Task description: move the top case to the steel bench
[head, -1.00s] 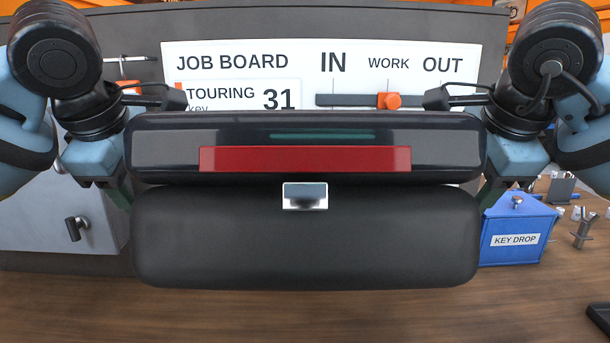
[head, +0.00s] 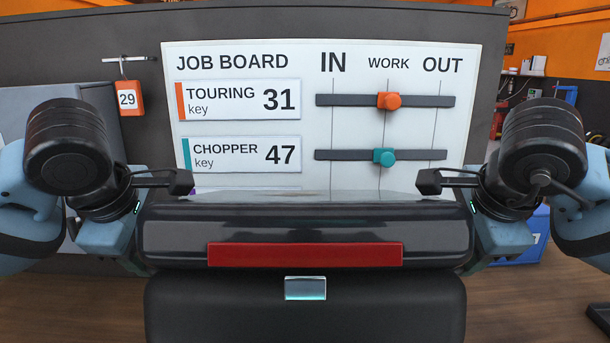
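The top case (head: 305,310) is black, with a red strip across its front and a silver latch in the middle. It is held up level between my two arms, low in the head view, with its lower part cut off by the picture edge. My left gripper (head: 132,262) is at the case's left end and my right gripper (head: 478,262) is at its right end. Their fingertips are mostly hidden by the case, but it is carried between them. I cannot make out the steel bench.
A white job board (head: 232,140) with sliders stands on a dark panel behind the case. An orange tag marked 29 (head: 129,98) hangs at its left. A wooden surface (head: 545,300) shows below, with a blue key drop box (head: 530,240) partly hidden behind my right arm.

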